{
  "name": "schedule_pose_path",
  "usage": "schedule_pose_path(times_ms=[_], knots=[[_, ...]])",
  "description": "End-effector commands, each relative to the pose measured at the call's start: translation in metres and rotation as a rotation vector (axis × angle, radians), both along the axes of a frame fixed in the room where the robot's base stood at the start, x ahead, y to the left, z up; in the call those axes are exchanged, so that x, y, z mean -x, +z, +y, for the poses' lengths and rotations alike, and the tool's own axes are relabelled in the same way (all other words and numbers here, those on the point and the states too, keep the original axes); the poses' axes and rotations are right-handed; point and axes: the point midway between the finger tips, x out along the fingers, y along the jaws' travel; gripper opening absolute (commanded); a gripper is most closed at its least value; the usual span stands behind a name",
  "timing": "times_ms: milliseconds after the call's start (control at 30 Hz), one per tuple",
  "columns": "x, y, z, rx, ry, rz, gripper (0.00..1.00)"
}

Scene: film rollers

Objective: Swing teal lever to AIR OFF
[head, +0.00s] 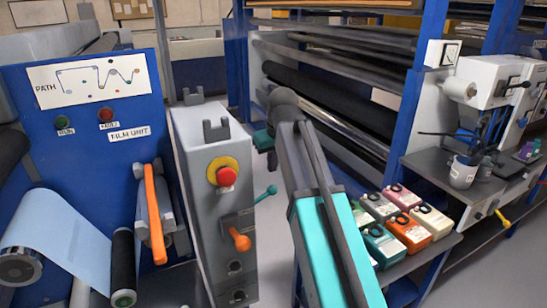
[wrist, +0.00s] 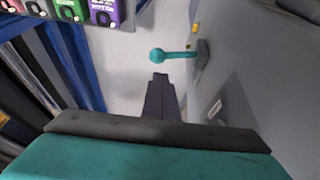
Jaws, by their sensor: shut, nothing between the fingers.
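The teal lever (head: 266,193) sticks out from the right side of the grey pedestal (head: 205,150), its round knob outward and slightly raised. In the wrist view the teal lever (wrist: 176,54) extends left from the grey panel, with its ball at the free end. My gripper (wrist: 160,78) is shut and empty, its dark fingertips just below the ball in the picture. A small gap shows between them, and I see no contact. No AIR OFF marking is readable. In the head view my arm hides most of the gripper.
The pedestal's front carries a red button (head: 226,176) and an orange lever (head: 240,239). A longer orange handle (head: 154,215) is on the blue film unit at left. Several coloured containers (head: 410,232) stand on a shelf at right. Dark rollers (head: 330,95) lie behind my arm.

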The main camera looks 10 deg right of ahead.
Motion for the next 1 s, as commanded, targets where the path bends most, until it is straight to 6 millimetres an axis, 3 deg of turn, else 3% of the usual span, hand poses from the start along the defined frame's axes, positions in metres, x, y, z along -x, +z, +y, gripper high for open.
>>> schedule_pose_path(times_ms=[600,1000], knots=[[-0.020,-0.058,-0.001,0.000,0.000,0.001,0.00],[-0.026,-0.081,-0.004,0.000,0.000,0.000,0.00]])
